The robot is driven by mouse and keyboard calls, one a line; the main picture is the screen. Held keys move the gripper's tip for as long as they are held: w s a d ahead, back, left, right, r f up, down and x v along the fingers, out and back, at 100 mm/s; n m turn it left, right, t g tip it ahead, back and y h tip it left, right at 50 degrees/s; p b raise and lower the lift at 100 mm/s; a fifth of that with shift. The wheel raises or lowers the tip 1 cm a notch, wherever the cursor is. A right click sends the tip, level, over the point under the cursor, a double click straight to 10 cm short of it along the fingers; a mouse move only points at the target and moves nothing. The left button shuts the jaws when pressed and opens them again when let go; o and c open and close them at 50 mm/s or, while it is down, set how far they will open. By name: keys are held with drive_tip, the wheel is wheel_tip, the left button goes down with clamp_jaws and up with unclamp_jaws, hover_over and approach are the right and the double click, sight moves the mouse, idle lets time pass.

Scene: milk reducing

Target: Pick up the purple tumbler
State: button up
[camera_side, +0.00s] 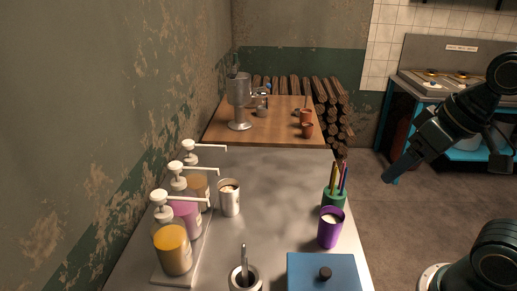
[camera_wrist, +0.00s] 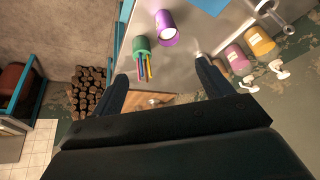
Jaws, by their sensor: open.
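The purple tumbler (camera_side: 330,228) stands upright on the metal table, near its right edge, with something pale inside. It also shows in the wrist view (camera_wrist: 167,30) at the top centre, beyond my fingers. In the side view my gripper (camera_side: 392,178) is off the table's right side, in the air, apart from the tumbler. In the wrist view my gripper (camera_wrist: 160,75) has its two dark fingers wide apart with nothing held between them.
A green cup of pens (camera_side: 334,197) stands right behind the tumbler. A blue box (camera_side: 305,275) and a grey pot (camera_side: 244,280) are in front. Several pump bottles (camera_side: 172,247) and a metal cup (camera_side: 229,198) stand to the left. The table's middle (camera_side: 275,190) is clear.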

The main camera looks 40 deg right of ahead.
drive_tip(key=w+d+f+m+g+y, duration=0.2)
drive_tip(key=w+f+m, duration=0.3)
drive_tip(key=m, duration=0.4)
drive_tip(key=w+d+f+m+g+y, duration=0.2)
drive_tip(key=w+f+m+y, duration=0.2)
drive_tip(key=m, duration=0.6)
drive_tip(key=shift+w+f, duration=0.4)
drive_tip(key=shift+w, duration=0.05)
approach(322, 230)
drive_tip(key=shift+a+f, duration=0.15)
drive_tip(key=shift+f, duration=0.5)
drive_tip(key=shift+a+f, duration=0.15)
drive_tip(key=shift+f, duration=0.5)
drive_tip(key=shift+x, duration=2.6)
drive_tip(key=shift+w, duration=0.15)
drive_tip(key=shift+c, duration=0.2)
